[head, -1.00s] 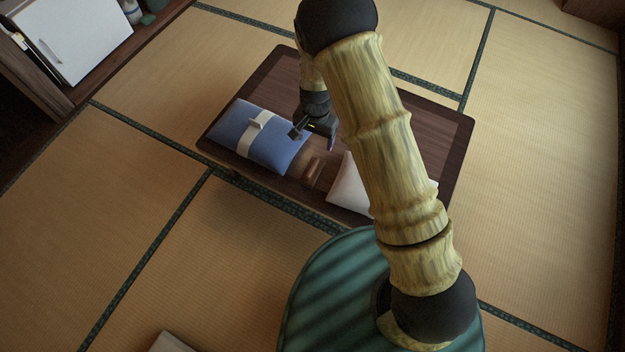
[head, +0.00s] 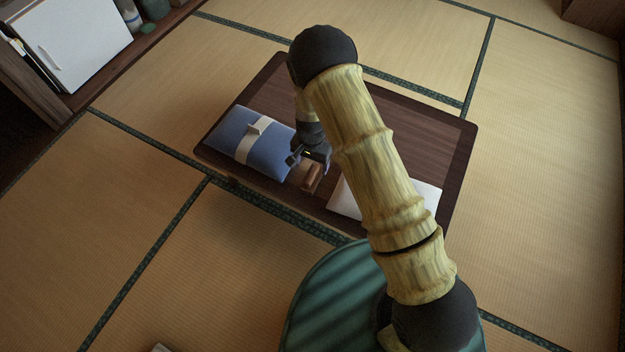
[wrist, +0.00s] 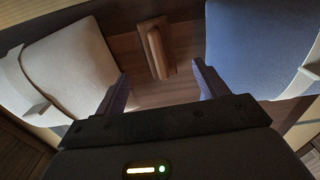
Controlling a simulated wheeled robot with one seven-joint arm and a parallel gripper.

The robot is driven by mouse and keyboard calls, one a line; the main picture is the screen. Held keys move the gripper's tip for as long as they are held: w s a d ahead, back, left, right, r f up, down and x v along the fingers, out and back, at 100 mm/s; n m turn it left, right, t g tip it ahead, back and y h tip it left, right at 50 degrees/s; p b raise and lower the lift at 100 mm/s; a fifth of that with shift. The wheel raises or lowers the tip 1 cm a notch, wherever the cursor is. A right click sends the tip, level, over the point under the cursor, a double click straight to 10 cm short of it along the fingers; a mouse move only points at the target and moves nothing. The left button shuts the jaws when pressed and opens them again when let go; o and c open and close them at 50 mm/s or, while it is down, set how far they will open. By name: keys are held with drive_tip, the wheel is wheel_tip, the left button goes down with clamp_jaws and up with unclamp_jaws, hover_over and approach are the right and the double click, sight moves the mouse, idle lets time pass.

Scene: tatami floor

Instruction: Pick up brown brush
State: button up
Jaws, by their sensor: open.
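The brown brush (head: 313,178) lies on the low dark wooden table (head: 420,119) between a blue wrapped bundle and a white one. In the wrist view the brush (wrist: 157,54) is a narrow brown block with a raised handle, ahead of the fingers and roughly midway between them. My gripper (head: 309,161) is open and empty, just above and beside the brush in the head view. In the wrist view its two dark fingers (wrist: 160,90) are spread apart, with bare table between them.
The blue bundle (head: 221,131) with a white band is close on one side of the brush. The white bundle (head: 429,195) is on the other side, partly hidden by my arm. The table's far right part is clear. A shelf with a white box (head: 75,42) stands upper left.

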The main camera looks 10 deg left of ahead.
sight(313, 173)
drive_tip(key=shift+f+b, duration=0.5)
drive_tip(key=shift+f, duration=1.75)
drive_tip(key=shift+w+d+f+b, duration=0.1)
drive_tip(key=shift+f+b, duration=0.5)
drive_tip(key=shift+f, duration=0.75)
drive_tip(key=shift+w+d+f+b, duration=0.1)
drive_tip(key=shift+f+b, duration=0.45)
drive_tip(key=shift+f, duration=0.75)
drive_tip(key=c, duration=1.1)
